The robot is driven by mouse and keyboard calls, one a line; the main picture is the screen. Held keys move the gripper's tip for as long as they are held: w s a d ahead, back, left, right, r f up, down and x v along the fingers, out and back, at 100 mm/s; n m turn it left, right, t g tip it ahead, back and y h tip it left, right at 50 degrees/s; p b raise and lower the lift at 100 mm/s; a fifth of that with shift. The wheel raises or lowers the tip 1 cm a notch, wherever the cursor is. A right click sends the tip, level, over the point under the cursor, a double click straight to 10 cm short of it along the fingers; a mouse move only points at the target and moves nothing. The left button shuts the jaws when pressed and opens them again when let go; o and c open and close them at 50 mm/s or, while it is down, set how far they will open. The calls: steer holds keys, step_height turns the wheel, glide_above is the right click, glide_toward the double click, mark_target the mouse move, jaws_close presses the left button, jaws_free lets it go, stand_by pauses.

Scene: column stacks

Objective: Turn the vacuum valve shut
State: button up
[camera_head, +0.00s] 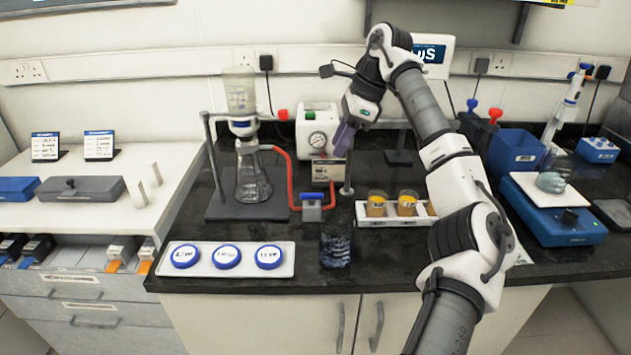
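The vacuum valve (312,208) is a small grey block with a blue handle (312,196) on the dark bench, in the red tubing between the filter flask and the pump. Its handle looks roughly level, along the tube line. The white vacuum pump (317,128) with a round gauge stands behind it. The glass filter flask (252,180) stands on a dark base to the left. My gripper (343,145) points down above and right of the valve, apart from it, beside the pump. Something purple shows at its fingers; whether they are open or shut is unclear.
A dark patterned glass (335,247) stands in front, and a white tray (180,268) with blue-rimmed dishes lies front left. A metal post (347,180) rises right of the valve.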

mark_target(313, 194)
steer(key=p+x, duration=0.2)
steer(key=x, duration=1.1)
steer(key=shift+s+a+p, duration=0.15)
steer(key=shift+p, duration=0.25)
jaws_close()
